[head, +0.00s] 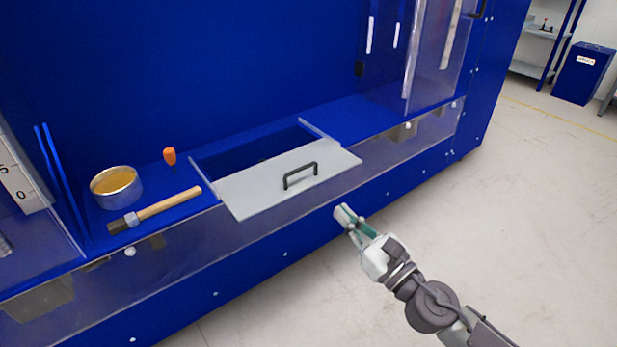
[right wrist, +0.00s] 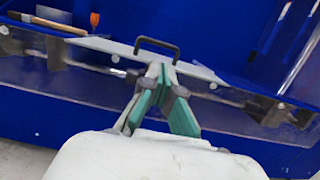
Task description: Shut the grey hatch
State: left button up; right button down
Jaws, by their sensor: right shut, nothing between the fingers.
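The grey hatch (head: 270,185) is a flat sliding-looking panel with a black handle (head: 300,175) on top. It sits out over the front edge of the blue bench, and a dark opening (head: 250,153) shows behind it. In the right wrist view the hatch (right wrist: 110,46) is seen nearly edge-on, with its handle (right wrist: 157,46) just beyond my fingertips. My right gripper (head: 345,215) is shut and empty, in front of the hatch and apart from it in the head view. It also shows in the right wrist view (right wrist: 160,72). My left gripper is not in view.
A clear panel (head: 250,237) runs along the bench front. The floor (head: 500,220) at right is clear.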

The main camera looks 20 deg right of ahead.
jog(key=p, duration=0.2)
send_near(310, 178)
jog(key=w+a+r, duration=0.4)
jog(key=w, duration=0.1)
jog(key=shift+r, duration=0.35)
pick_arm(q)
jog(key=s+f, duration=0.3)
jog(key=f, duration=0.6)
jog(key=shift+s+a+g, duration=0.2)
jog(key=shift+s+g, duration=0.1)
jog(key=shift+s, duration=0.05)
pick_arm(e)
jog(key=shift+w+a, duration=0.25)
jog(key=shift+w, duration=0.15)
